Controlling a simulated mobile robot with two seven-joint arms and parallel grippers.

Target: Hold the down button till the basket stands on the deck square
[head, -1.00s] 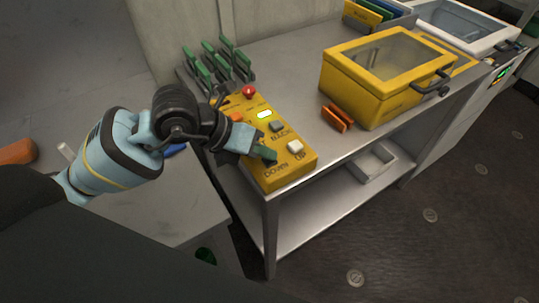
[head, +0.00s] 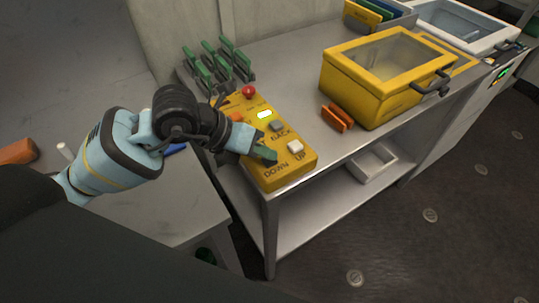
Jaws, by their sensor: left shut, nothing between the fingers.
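A yellow control box (head: 296,173) lies on the near corner of the metal bench. It carries a red knob (head: 249,91), a lit white-green lamp (head: 265,114), a grey BACK button (head: 277,126) and a white UP button (head: 295,147). My left gripper (head: 265,154) is shut and empty, its fingertips over the spot above the DOWN label. The down button is hidden under the fingertips; whether it is pressed in cannot be seen. The basket and the deck square are not in view. My right gripper is not in view.
The metal bench (head: 290,72) also bears green clamps (head: 215,65), an orange clip (head: 337,117) and a yellow lidded case (head: 377,92). A white tray (head: 374,163) sits on the shelf below. Open dark floor (head: 450,190) lies to the right.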

